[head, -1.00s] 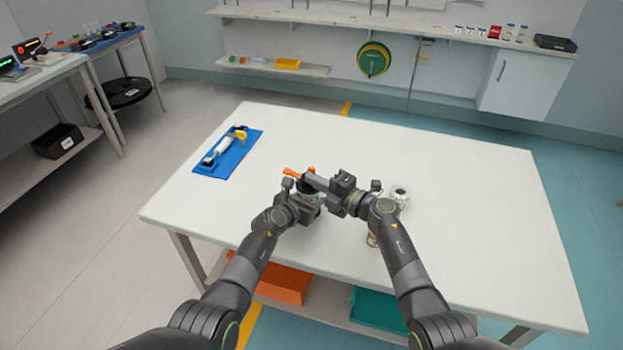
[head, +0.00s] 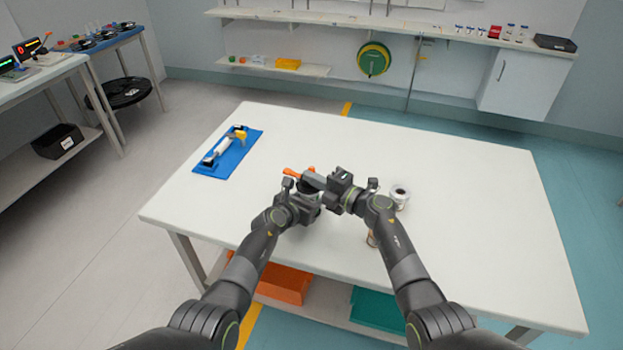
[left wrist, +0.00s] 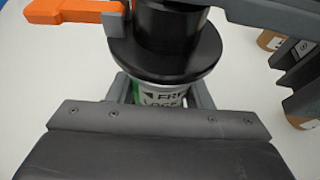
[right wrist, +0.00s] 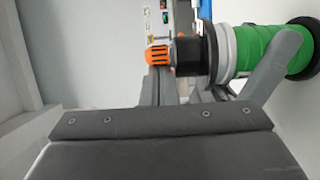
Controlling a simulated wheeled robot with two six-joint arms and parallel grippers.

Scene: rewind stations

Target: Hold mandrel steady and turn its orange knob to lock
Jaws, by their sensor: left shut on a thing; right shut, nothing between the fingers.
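The mandrel stands at my left gripper, with a black flange (left wrist: 165,55) and a green and white labelled body (left wrist: 160,93) below it. In the right wrist view its green body (right wrist: 262,48) lies sideways in the picture. Its orange knob (right wrist: 158,55) has a ribbed end there; in the left wrist view it shows as an orange arm (left wrist: 72,17). My left gripper (head: 305,203) is shut around the mandrel's body. My right gripper (head: 310,181) is shut and empty, its fingertips beside the knob; whether they touch it is unclear. The arms hide much of the mandrel in the head view.
A blue mat (head: 213,170) with a white and yellow tool lies at the table's left. The table's right side (head: 480,220) is clear. Orange (head: 283,284) and teal (head: 378,308) bins sit underneath.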

